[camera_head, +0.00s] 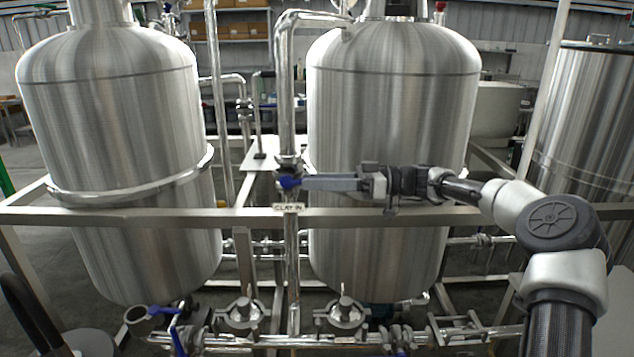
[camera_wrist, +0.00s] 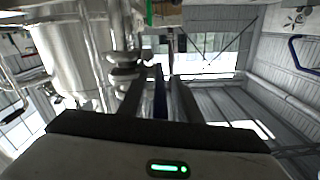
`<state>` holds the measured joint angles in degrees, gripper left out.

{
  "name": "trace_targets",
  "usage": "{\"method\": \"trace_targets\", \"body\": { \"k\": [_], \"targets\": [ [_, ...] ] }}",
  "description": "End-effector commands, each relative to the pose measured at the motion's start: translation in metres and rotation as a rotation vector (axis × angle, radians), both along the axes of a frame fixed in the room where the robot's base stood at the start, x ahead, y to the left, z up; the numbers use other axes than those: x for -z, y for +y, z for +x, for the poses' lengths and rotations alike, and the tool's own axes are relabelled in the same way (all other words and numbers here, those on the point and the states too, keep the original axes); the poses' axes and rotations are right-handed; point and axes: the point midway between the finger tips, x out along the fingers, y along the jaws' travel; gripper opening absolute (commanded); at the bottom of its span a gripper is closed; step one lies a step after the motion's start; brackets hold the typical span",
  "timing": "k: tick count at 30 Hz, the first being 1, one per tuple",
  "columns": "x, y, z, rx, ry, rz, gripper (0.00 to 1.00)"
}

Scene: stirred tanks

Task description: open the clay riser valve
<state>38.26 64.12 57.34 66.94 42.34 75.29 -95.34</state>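The clay riser valve (camera_head: 289,172) sits on a vertical steel pipe between two tanks, just above a tag reading "CLAY IN" (camera_head: 289,207). Its blue handle hub shows at the pipe, and the handle points right, across the pipe. My gripper (camera_head: 305,183) reaches in from the right, level with the handle, and its fingers hide most of the lever. In the wrist view, the blue handle (camera_wrist: 160,98) lies between the two fingers, which appear to stand apart with narrow gaps beside it. I see no clear grip on it.
A horizontal frame rail (camera_head: 390,216) runs just below my gripper. The left tank (camera_head: 115,120) and right tank (camera_head: 395,110) flank the pipe. Another blue-handled valve (camera_head: 172,325) is low at the front left. A slanted pale pole (camera_head: 543,90) stands behind my arm.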

Motion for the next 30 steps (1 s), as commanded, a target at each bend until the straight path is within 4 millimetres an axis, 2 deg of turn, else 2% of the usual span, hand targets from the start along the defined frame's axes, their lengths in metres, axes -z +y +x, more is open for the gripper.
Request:
{"method": "trace_targets", "body": {
  "k": [5,10,22,30],
  "targets": [
    [0.0,0.0,0.0,-0.001,0.0,0.0,0.29],
    [0.0,0.0,0.0,-0.001,0.0,0.0,0.01],
    [-0.002,0.0,0.0,0.0,-0.001,-0.021,0.0],
    [-0.013,0.001,0.0,-0.002,-0.004,-0.153,0.0]
  ]
}}
